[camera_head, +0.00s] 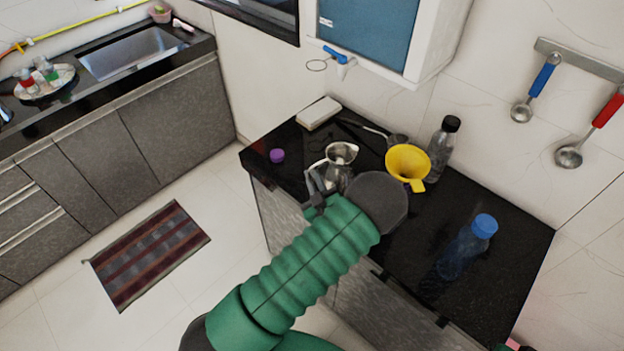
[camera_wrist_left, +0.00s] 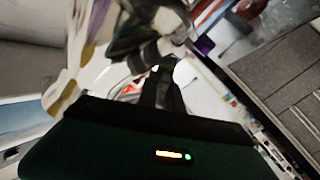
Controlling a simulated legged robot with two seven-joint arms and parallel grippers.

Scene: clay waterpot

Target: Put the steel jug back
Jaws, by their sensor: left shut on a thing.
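The steel jug (camera_head: 341,153) is near the left part of the black counter (camera_head: 465,190) in the head view, with its open mouth up. My left gripper (camera_head: 316,184) is beside the jug's lower left side and shut on it. My green forearm and dark wrist cover part of the view below and right of the jug. I cannot tell whether the jug's base touches the counter. In the left wrist view a shiny metal shape, likely the jug (camera_wrist_left: 140,22), is close to the fingers, but blurred. My right gripper is not in view.
A yellow funnel (camera_head: 408,162), a black-capped bottle (camera_head: 440,150) and a metal ladle (camera_head: 396,140) stand or lie right of the jug. A blue-capped bottle (camera_head: 465,250) stands at the front right. A water purifier (camera_head: 440,40) hangs above.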

